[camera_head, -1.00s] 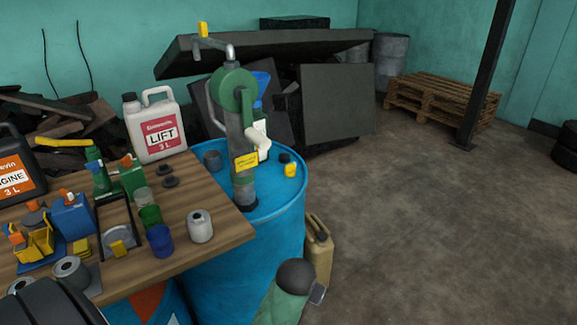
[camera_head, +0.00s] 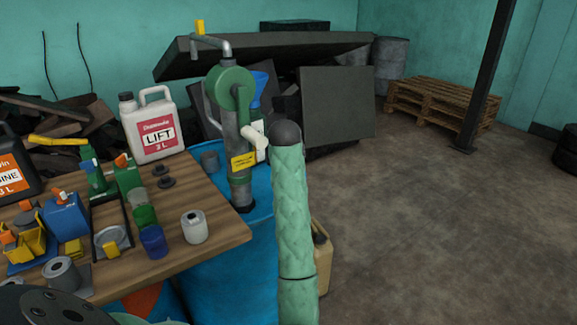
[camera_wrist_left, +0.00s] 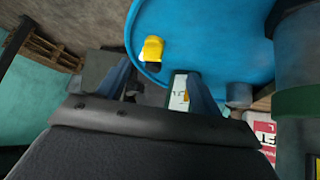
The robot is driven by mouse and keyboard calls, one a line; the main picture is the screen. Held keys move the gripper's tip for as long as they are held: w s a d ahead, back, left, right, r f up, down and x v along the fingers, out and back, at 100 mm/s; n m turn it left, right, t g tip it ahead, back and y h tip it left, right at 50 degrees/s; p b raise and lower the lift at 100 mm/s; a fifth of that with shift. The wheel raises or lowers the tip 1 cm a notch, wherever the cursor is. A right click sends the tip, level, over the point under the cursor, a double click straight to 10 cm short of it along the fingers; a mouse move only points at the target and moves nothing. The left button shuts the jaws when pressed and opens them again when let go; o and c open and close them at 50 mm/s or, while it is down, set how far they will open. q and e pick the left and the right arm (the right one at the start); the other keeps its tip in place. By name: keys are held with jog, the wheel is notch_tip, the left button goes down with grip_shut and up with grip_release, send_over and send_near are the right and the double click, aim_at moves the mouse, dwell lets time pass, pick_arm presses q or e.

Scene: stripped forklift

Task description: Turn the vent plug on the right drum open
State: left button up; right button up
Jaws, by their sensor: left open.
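The right blue drum (camera_head: 240,275) stands beside the wooden table with a hand pump (camera_head: 235,125) on its top. The yellow vent plug (camera_wrist_left: 152,48) shows in the left wrist view near the drum rim; in the head view a green padded arm of mine hides it. My left gripper (camera_wrist_left: 160,88) is open and empty, its two fingers pointing toward the drum top, with the plug ahead, apart from them. The gripper itself is hidden in the head view. My right gripper is not seen.
The table (camera_head: 215,245) holds a LIFT jug (camera_head: 152,128), cups and tools close to the drum's left. A tan can (camera_head: 322,262) stands on the floor at the drum's right. Dark panels (camera_head: 337,103) stand behind. Open floor lies to the right.

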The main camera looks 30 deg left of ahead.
pick_arm(q)
jog(key=w+a+n+g+h, duration=0.1)
jog(key=w+a+n+g, duration=0.25)
jog(key=a, duration=0.45)
jog(key=w+g+h, duration=0.1)
jog(key=w+d+n+g+h+b, duration=0.1)
jog(key=w, duration=0.1)
jog(key=w+d+n+g+h, duration=0.1)
jog(key=w, duration=0.1)
jog(key=shift+w+d+r+b, duration=0.15)
jog(key=shift+r+b, duration=0.2)
jog(key=shift+w+d, duration=0.3)
jog(key=shift+d, duration=0.05)
notch_tip(320, 180, down, 6)
jog(key=shift+r+p, duration=0.1)
jog(key=shift+p, duration=0.45)
jog(key=shift+f, duration=0.9)
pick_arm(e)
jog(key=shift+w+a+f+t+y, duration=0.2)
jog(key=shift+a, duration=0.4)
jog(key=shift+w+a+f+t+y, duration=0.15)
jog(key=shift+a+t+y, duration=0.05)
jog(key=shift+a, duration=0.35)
pick_arm(q)
jog(key=c, duration=1)
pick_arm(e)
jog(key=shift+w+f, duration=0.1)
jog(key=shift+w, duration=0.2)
